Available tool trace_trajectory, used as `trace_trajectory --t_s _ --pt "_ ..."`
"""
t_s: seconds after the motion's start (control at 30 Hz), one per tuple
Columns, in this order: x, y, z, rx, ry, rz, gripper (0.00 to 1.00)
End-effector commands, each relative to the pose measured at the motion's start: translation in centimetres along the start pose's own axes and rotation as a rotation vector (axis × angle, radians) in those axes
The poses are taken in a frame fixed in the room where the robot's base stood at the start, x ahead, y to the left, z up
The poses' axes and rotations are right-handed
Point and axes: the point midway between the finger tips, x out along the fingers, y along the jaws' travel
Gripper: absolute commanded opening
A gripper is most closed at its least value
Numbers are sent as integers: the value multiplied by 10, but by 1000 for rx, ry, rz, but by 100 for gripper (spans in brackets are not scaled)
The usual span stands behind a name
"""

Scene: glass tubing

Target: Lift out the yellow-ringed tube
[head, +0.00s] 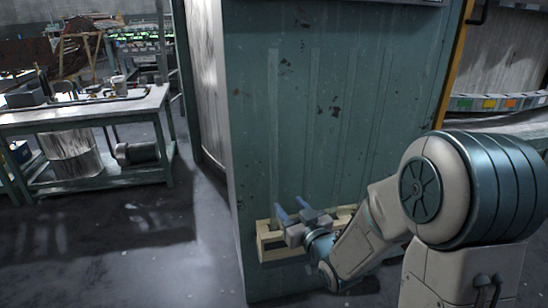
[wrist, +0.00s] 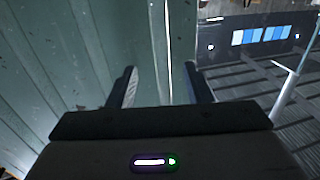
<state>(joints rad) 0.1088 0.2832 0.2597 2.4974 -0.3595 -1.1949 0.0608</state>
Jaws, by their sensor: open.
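Several tall clear glass tubes stand upright against the teal panel in the head view; the leftmost tube (head: 274,120) rises just behind my gripper. Their lower ends go down toward a pale wooden rack (head: 284,254), partly hidden by my arm. I cannot make out a yellow ring on any tube. My gripper (head: 292,208) is open, low at the rack's left part. In the wrist view my gripper (wrist: 161,88) has its fingers apart, and a thin bright upright line, likely a tube's edge, shows between them. I cannot tell whether it lies within the jaws.
The teal panel (head: 240,180) stands close behind the tubes. A workbench (head: 95,108) with tools stands at the left, with open floor (head: 120,235) before it. A shelf with coloured labels (head: 490,103) is at the right.

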Motion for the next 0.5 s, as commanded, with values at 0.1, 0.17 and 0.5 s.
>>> trace_trajectory --t_s 0.1,0.17,0.5 --pt "26 -1 2 -1 6 -3 46" --pt "36 -1 2 -1 6 -3 46" --pt "64 -1 3 -1 6 -2 46"
